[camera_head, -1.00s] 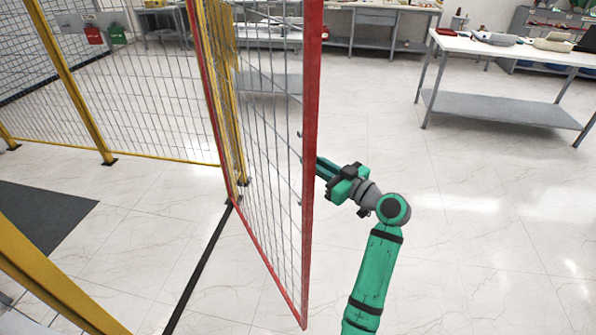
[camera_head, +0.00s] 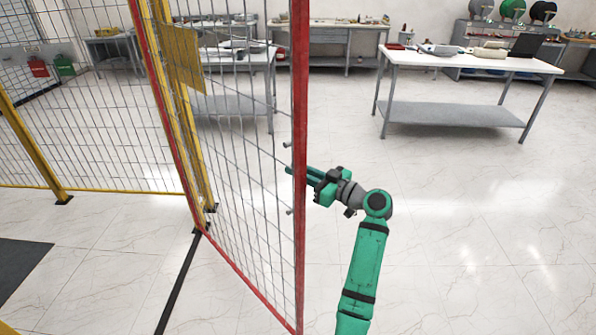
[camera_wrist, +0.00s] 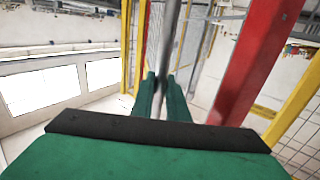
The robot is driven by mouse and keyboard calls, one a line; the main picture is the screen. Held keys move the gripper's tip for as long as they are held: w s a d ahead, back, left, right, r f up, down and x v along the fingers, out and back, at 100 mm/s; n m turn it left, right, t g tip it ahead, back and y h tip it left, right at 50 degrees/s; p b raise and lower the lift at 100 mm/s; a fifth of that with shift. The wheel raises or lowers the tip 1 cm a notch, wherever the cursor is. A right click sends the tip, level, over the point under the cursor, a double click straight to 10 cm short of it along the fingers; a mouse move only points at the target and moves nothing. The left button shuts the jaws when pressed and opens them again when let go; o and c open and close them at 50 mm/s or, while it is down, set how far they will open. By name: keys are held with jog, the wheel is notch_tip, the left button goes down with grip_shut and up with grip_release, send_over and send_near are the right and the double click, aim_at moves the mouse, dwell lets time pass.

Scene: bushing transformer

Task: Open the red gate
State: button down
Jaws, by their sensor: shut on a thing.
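The red gate (camera_head: 300,120) stands swung open from the yellow fence, its mesh panel facing left and its free edge toward me. My gripper (camera_head: 290,171) is at the right side of that free edge, with the fingertips partly behind the red post. In the wrist view, my gripper (camera_wrist: 160,98) is shut on a grey upright bar, the gate handle (camera_wrist: 172,40), which runs between the two green fingers. The red post (camera_wrist: 255,60) is just right of the handle. In the head view, only small handle ends (camera_head: 289,145) show through the mesh.
A yellow fence post (camera_head: 32,145) and mesh stand at left. A dark floor strip (camera_head: 180,285) runs from the hinge side toward me. A white-topped table (camera_head: 470,62) stands at the back right. The floor between it and my arm is clear.

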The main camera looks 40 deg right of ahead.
jog(key=c, duration=2)
grip_release()
jog(key=shift+w+a+r, duration=0.15)
jog(key=shift+w+a, duration=0.05)
jog(key=shift+a, duration=0.05)
jog(key=shift+s+d, duration=0.1)
jog(key=v, duration=1)
jog(key=shift+s, duration=0.3)
